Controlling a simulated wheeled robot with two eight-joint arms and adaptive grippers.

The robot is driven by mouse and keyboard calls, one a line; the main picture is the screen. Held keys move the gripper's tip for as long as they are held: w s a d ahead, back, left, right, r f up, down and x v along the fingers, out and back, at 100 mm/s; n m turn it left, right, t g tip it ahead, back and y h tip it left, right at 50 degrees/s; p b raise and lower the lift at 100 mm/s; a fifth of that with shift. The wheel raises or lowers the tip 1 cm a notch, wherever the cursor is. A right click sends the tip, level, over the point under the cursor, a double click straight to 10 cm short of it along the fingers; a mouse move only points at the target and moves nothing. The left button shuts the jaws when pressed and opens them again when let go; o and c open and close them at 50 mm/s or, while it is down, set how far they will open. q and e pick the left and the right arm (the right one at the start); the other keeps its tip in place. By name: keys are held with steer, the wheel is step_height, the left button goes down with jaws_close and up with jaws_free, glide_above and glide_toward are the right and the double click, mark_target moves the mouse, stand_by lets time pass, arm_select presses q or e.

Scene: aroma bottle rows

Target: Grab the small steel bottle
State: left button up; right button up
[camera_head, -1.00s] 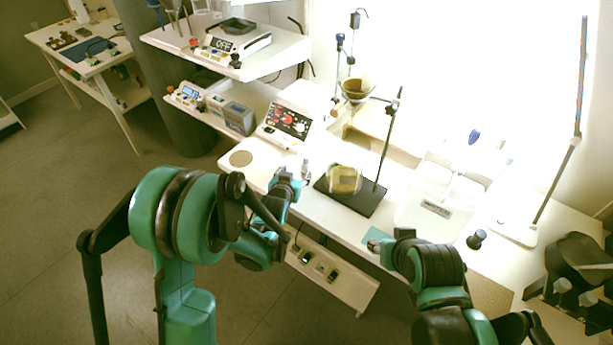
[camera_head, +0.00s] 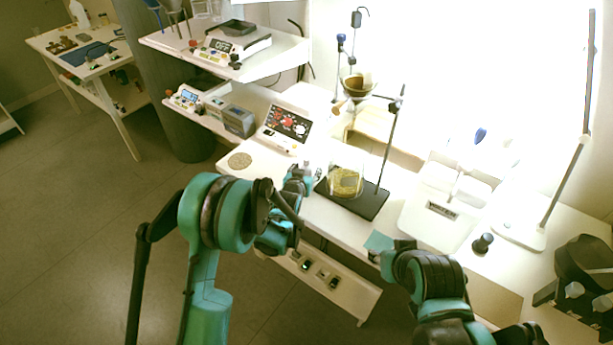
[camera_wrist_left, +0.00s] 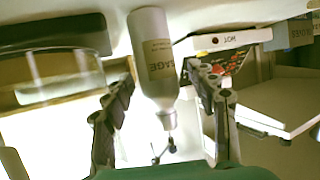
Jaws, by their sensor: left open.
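The small steel bottle (camera_wrist_left: 153,55) is grey with a dark printed label and a narrow neck. In the left wrist view it appears neck-down between the two fingers of my left gripper (camera_wrist_left: 160,85). The fingers are open, with a visible gap on its right side; I see no grip on it. In the head view my left gripper (camera_head: 300,180) is at the bench's front edge, left of the black stand, and largely hides the bottle. My right gripper (camera_head: 380,252) is over the bench's front edge by a teal square; its fingers are too small to judge.
The black stand base (camera_head: 368,205) with a glass beaker (camera_head: 345,182) is close on the right of my left gripper. A round cork-coloured mat (camera_head: 240,160) lies to the left. A white scale (camera_head: 440,212) stands farther right.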

arm_select(q)
steer(key=c, duration=1.3)
